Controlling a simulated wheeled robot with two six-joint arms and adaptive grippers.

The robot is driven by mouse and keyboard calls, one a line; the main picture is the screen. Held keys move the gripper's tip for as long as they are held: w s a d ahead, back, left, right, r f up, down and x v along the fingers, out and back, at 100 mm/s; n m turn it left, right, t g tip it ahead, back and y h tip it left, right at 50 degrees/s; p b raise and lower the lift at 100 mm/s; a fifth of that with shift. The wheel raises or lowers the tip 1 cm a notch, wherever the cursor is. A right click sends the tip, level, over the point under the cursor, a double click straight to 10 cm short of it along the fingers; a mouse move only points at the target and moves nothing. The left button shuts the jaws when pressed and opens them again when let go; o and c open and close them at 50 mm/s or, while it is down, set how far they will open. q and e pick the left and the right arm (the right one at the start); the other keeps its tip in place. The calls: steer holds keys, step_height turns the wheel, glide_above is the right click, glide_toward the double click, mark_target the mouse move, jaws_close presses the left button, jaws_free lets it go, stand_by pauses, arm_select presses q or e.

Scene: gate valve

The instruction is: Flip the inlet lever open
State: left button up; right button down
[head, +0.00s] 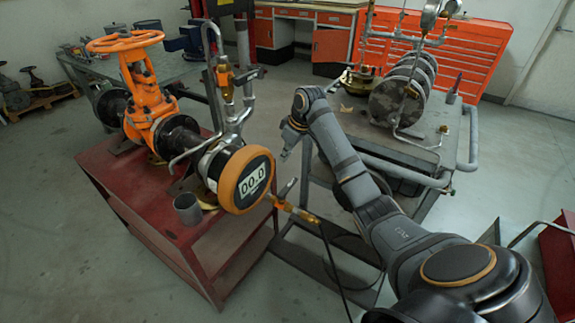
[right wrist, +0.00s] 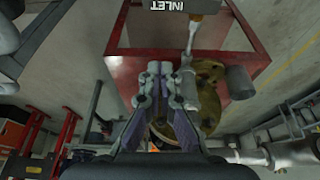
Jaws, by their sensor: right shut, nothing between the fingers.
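The inlet lever (head: 288,188) is a small grey handle on a brass-coloured valve (head: 292,208), low at the right of the round gauge. In the right wrist view a pale grey handle (right wrist: 192,36) shows beside a dark "INLET" label (right wrist: 172,5), near the top edge. My right gripper (head: 285,153) is above the lever and apart from it in the head view. In the right wrist view its fingers (right wrist: 165,72) are together and empty, just below the handle in the picture. My left gripper is not in view.
A dark hose (head: 331,262) hangs from the inlet. A grey cart (head: 437,137) carries more pipework behind my right arm.

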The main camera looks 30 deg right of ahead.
mark_target(288, 188)
steer(key=x, duration=0.9)
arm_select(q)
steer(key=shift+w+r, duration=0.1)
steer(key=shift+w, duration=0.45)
arm_select(e)
steer(key=s, duration=0.2)
steer(key=s+d, duration=0.1)
steer(key=shift+s+d, duration=0.2)
steer(key=shift+s, duration=0.2)
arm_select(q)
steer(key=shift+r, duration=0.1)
